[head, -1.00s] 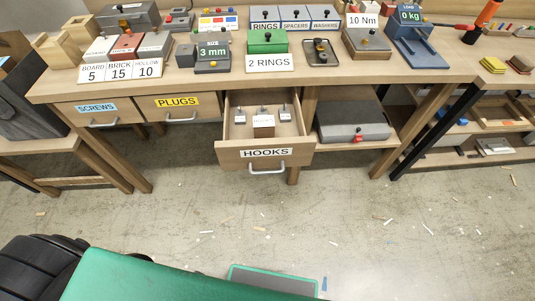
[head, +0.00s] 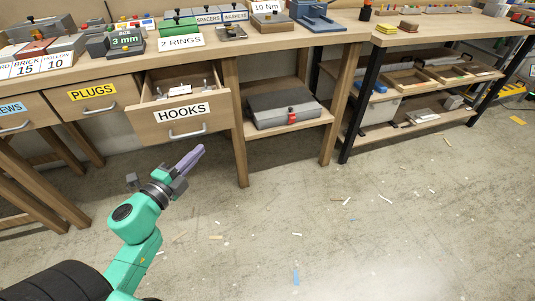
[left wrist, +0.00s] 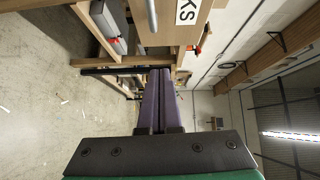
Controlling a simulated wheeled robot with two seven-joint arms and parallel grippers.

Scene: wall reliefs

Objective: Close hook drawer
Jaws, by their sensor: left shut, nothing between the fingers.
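The hooks drawer (head: 206,126), a wooden drawer with a white HOOKS label and a metal handle (head: 188,132), stands pulled out under the bench, with small pieces visible inside. My left gripper (head: 199,149) has purple fingers, shut and empty. In the head view it appears just below the drawer front, near the handle; I cannot tell whether it touches. In the left wrist view the shut fingers (left wrist: 158,98) point forward, and the drawer front with part of its label (left wrist: 187,12) shows at the top. My right gripper is not in view.
The plugs drawer (head: 112,103) beside it is shut. A grey case (head: 284,108) lies on a shelf right of the hooks drawer. Wooden bench legs (head: 239,150) stand by the drawer. The floor in front is open, with small scraps.

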